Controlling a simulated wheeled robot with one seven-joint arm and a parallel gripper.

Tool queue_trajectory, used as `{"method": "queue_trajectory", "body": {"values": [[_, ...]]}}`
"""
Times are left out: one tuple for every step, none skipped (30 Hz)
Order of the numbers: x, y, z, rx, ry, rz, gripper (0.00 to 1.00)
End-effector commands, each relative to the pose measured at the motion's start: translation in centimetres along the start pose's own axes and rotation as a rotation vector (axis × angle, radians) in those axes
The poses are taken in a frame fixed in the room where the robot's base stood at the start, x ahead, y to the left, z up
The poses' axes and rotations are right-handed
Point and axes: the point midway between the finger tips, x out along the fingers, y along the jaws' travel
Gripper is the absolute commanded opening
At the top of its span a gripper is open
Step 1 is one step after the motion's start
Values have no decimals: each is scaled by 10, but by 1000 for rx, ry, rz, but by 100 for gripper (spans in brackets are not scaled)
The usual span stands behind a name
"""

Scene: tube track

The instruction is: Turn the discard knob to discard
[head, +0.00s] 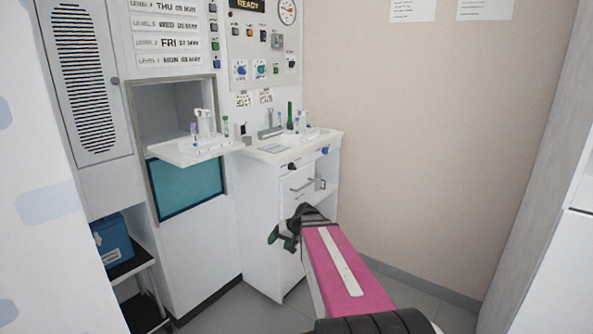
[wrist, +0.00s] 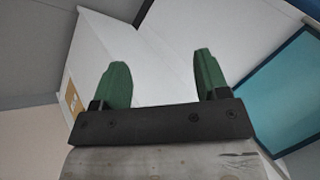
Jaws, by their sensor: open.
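Several knobs show in the head view, and their labels are too small to read, so I cannot tell which is the discard knob. A blue knob (head: 241,70) and a green knob (head: 260,70) sit on the upright panel. A black knob (head: 292,166) and another blue knob (head: 325,150) sit on the front edge of the counter. My gripper (head: 281,239) is low in front of the counter cabinet, below and apart from all these knobs. In the wrist view my gripper (wrist: 160,65) has its green fingers spread with nothing between them. No knob is visible in the wrist view.
The white counter (head: 268,155) holds several tubes and bottles. A shelf (head: 190,156) with more tubes juts out left of it, above a teal panel (head: 188,184). A blue box (head: 111,239) sits on a black rack at lower left. Floor right of my arm is clear.

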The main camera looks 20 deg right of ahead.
Motion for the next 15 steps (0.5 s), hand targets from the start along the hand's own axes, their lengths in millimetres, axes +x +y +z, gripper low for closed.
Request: {"method": "queue_trajectory", "body": {"values": [[-12, 6, -28, 5, 64, -62, 68], [-20, 7, -42, 5, 103, -102, 68], [-32, 9, -60, 5, 157, -153, 68], [-42, 12, -74, 5, 201, -189, 68], [-52, 14, -87, 3, 246, -225, 68], [-68, 18, -105, 2, 306, -270, 68], [-80, 21, -118, 0, 353, -303, 68], [-93, 25, -130, -2, 399, -333, 68], [-110, 30, -146, -5, 462, -371, 68], [-124, 34, -157, -8, 508, -396, 68], [-136, 38, -167, -10, 551, -419, 68], [-153, 44, -179, -12, 605, -446, 68], [-164, 48, -186, -14, 642, -465, 68], [-175, 51, -193, -16, 677, -481, 68], [-188, 55, -201, -19, 717, -498, 68]]}}
